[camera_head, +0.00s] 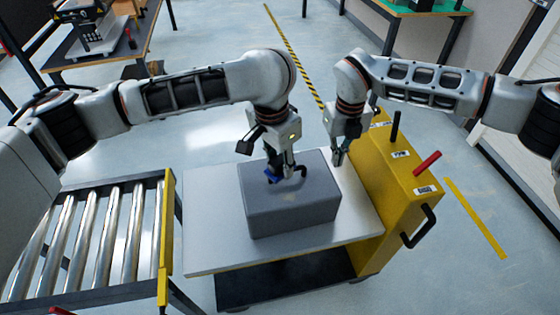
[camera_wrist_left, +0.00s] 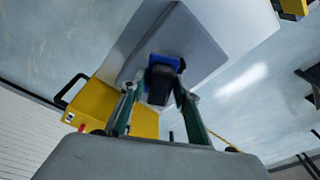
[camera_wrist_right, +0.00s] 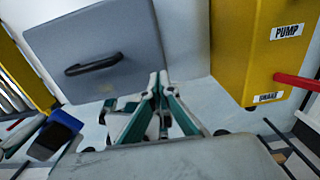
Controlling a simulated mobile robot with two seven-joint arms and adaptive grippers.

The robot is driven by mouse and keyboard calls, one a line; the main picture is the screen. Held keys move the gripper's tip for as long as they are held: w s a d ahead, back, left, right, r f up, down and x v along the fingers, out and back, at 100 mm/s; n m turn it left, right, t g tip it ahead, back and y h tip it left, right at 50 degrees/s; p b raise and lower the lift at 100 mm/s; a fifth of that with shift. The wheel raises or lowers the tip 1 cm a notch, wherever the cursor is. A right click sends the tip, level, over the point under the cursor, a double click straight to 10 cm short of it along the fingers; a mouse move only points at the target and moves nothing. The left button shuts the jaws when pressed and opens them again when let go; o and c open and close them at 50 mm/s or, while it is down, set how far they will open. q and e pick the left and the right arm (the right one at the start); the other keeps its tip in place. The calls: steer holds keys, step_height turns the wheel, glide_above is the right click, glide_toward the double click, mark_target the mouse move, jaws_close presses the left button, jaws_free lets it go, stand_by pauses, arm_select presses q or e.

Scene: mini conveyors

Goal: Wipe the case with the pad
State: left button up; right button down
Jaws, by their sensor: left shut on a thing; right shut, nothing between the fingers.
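The grey case (camera_head: 300,215) sits on the pale top of a cart, with a dark handle (camera_wrist_right: 93,64) on its upper face. My left gripper (camera_head: 278,170) is over the case, shut on the pad, which has a blue base (camera_wrist_left: 166,63) and a dark grip block. The blue pad also shows at the left of the right wrist view (camera_wrist_right: 64,121). I cannot tell whether it touches the case. My right gripper (camera_head: 338,158) is shut and empty, near the case's far right corner; its closed fingers show in the right wrist view (camera_wrist_right: 158,82).
The cart top (camera_head: 215,255) is clear around the case. A yellow cabinet (camera_head: 400,195) with a black lever, a red lever and a black handle stands along its right side. A roller conveyor (camera_head: 95,240) is at the left. Tables stand at the back.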

arm_select(q)
steer(key=r+p, duration=0.1)
steer(key=p, duration=0.2)
steer(key=shift+r, duration=0.25)
steer(key=p, duration=0.3)
steer(key=shift+r, duration=0.75)
arm_select(e)
step_height(320, 180, up, 17)
steer(key=shift+r, duration=0.1)
